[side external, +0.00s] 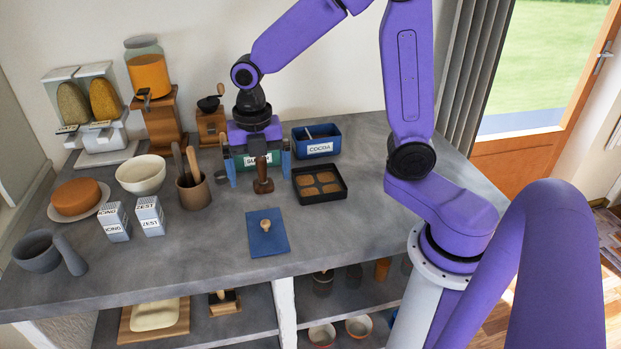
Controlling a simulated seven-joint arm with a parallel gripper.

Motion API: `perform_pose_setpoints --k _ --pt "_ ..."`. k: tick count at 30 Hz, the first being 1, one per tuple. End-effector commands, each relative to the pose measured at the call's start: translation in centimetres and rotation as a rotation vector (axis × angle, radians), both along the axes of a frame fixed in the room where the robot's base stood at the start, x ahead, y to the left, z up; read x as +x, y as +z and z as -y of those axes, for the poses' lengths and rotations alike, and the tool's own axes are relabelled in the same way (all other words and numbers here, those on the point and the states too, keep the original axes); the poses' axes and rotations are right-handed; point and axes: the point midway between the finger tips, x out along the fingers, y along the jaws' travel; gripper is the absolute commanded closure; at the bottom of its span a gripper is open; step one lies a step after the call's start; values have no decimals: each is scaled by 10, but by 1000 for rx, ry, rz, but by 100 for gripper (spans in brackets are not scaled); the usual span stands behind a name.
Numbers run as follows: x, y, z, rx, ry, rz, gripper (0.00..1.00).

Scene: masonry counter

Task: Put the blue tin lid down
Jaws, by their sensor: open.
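The blue tin lid (265,244), a flat rectangle with a pale round knob, lies on the counter in front of the tins, apart from my gripper. The blue tin (316,138) labelled COCOA stands open at the back, with a scoop handle showing in it. My gripper (258,168) is open over the green tin (246,163), left of the blue tin. Its blue fingers show at either side of the green tin; I cannot tell whether they touch it. The gripper body hides the green tin's top.
A dark tray of brown cakes (337,190) and a brown wooden press (263,183) stand close by. The counter's (350,235) front right is clear.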

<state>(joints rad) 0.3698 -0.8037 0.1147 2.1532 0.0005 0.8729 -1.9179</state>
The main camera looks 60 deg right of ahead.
Motion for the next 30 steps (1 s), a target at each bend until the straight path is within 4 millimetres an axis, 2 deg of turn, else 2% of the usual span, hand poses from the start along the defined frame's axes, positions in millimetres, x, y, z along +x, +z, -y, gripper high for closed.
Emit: perform_pose_setpoints --k 5,14,24,30 --pt "-20 4 -5 2 -107 3 0" --pt "-98 14 -10 14 -544 8 0" --pt "-186 17 7 29 -1044 0 0" --pt "-213 16 16 32 -1214 -6 0"
